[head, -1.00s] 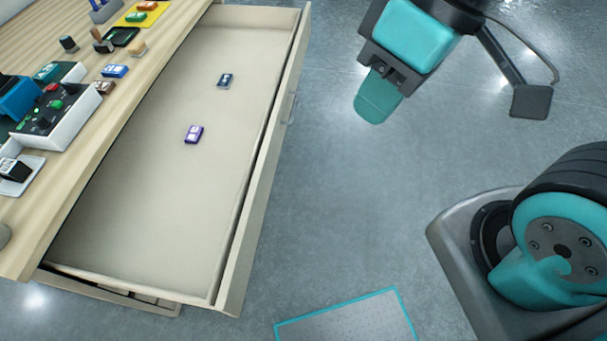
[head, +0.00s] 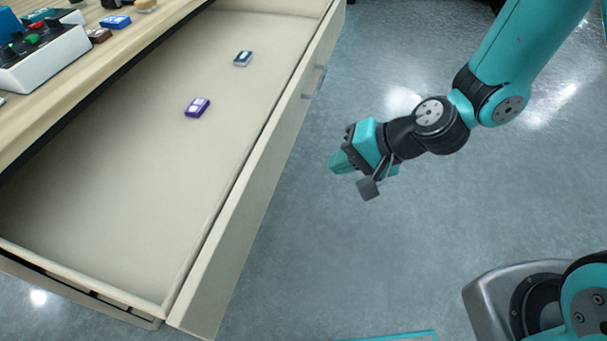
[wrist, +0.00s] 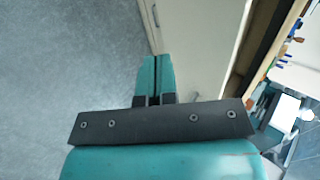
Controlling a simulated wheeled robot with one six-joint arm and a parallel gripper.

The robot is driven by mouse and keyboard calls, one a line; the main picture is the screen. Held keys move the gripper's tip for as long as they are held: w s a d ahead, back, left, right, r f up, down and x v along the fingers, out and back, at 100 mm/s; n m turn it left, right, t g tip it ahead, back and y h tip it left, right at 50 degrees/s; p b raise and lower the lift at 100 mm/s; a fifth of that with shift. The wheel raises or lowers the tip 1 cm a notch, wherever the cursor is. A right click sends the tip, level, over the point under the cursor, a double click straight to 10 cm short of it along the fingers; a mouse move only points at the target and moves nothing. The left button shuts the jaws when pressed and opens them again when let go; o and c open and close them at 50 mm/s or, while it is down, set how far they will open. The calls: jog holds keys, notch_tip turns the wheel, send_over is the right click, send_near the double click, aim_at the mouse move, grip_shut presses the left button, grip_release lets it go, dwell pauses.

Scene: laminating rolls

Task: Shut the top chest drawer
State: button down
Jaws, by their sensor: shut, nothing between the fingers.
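The top chest drawer (head: 262,190) is pulled far out from the chest under the wooden top. Its beige front panel runs diagonally through the head view, with a small handle (head: 317,82) on its outer face. Inside lie a purple block (head: 197,107) and a dark blue-grey block (head: 243,58), apart from each other. My gripper (head: 340,163) is shut and empty, to the right of the drawer front and apart from it, pointing towards it. In the wrist view the closed fingertips (wrist: 155,62) show, with a pale panel beyond them.
The wooden top (head: 110,65) carries a white control box (head: 45,58), a blue block (head: 115,22) and other small items. A lower drawer edge (head: 80,293) shows beneath the open drawer.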

aim_at(273, 174)
jog(key=x, duration=0.3)
jog(key=a+r+x, duration=0.1)
jog(key=x, duration=0.7)
jog(key=shift+w+a+r+p, duration=0.2)
jog(key=shift+w+a+p, duration=0.05)
jog(key=shift+a+p, duration=0.1)
jog(key=shift+w+a+f, duration=0.1)
jog(key=shift+w+a, duration=0.15)
jog(key=shift+a, duration=0.35)
jog(key=shift+w+a, duration=0.1)
